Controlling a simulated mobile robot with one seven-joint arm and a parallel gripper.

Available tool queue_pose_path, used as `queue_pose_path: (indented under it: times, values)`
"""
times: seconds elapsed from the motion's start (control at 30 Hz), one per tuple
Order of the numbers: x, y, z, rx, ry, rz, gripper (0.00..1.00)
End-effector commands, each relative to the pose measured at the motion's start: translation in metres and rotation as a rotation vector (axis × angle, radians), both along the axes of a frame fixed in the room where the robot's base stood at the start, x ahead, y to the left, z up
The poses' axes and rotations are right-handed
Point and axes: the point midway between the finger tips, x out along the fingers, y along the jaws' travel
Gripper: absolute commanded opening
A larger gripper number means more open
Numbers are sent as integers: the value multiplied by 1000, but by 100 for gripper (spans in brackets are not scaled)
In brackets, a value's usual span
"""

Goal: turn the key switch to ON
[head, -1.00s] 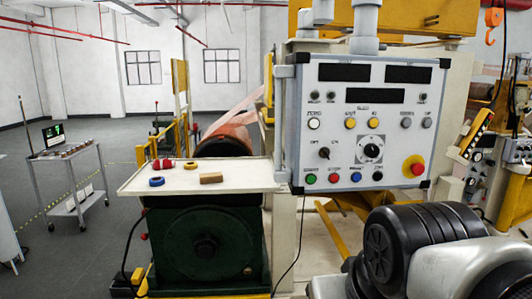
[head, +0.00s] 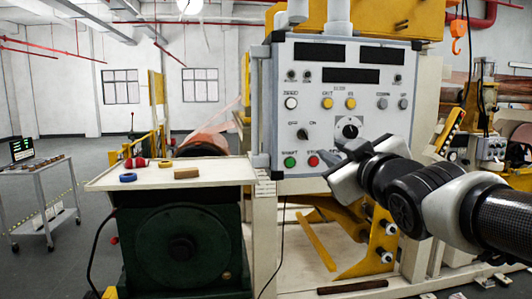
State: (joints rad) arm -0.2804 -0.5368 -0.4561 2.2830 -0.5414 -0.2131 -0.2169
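The control panel (head: 270,110) is a light grey box with dark corners, upright in the head view. The key switch (head: 303,134) is a small dark knob at its lower left, under small labels that seem to read OFF and ON. Which way it points is too small to tell. My gripper (head: 324,164) is in front of the panel's lower middle, below and right of the switch and apart from it in the picture. It hides part of the bottom button row. Nothing shows held in it, and its finger opening is unclear.
A green button (head: 290,162) and a red button (head: 313,161) sit just below the switch. A round dial (head: 349,132) is right of it. A cream shelf (head: 225,170) with a red item, a blue ring and a tan block juts out at left.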

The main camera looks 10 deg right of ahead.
Motion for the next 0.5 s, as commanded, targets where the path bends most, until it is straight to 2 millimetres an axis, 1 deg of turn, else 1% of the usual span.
queue_pose_path:
  times: [0.17, 0.27, 0.5]
  values:
    - [18, 1, 4, -9, -12, 6, 23]
    - [37, 0, 3, -10, -9, 4, 23]
    - [90, 1, 3, -10, -9, 5, 23]
